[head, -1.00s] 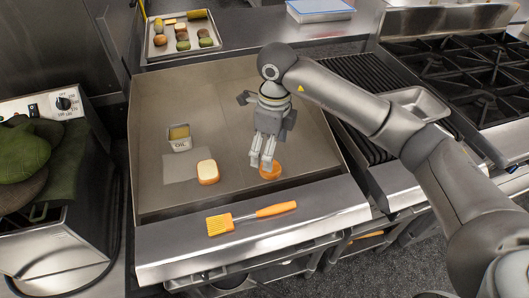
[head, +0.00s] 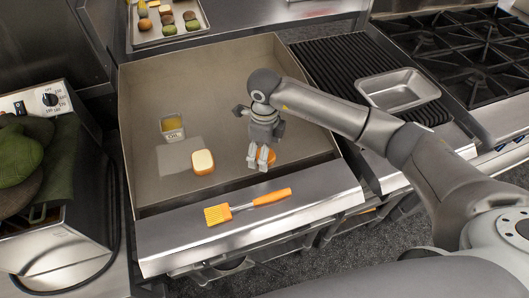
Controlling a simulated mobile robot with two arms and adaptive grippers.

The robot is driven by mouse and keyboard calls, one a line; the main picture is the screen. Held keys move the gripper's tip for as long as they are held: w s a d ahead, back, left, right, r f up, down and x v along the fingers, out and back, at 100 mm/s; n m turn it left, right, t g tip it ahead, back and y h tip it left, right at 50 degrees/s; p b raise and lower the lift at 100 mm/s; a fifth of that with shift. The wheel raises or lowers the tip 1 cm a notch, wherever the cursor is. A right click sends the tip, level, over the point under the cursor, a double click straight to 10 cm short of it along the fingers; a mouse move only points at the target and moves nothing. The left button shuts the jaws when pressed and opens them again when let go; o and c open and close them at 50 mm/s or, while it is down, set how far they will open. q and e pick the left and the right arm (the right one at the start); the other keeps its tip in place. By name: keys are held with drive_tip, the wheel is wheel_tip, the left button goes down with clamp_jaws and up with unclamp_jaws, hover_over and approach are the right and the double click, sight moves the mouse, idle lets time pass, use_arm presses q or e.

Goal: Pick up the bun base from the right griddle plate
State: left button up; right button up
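The bun base, a small round orange-brown piece (head: 271,156), is on the right part of the griddle (head: 308,142) in the head view, partly hidden by my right gripper. My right gripper (head: 258,166) points down with its fingers at the bun base, overlapping its left and front side. I cannot tell whether the fingers are closed on it or whether it touches the plate. A second bread piece with a pale top (head: 203,160) lies to the left on the griddle. My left gripper is not in view.
An orange-handled brush (head: 247,205) lies on the front ledge. A tray of food (head: 146,37) is behind. A ribbed grill with a metal pan (head: 398,90) is at right.

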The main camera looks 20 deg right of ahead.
drive_tip(key=shift+f, duration=0.8)
drive_tip(key=shift+w+f, duration=0.1)
drive_tip(key=shift+c, duration=1.6)
drive_tip(key=c, duration=0.7)
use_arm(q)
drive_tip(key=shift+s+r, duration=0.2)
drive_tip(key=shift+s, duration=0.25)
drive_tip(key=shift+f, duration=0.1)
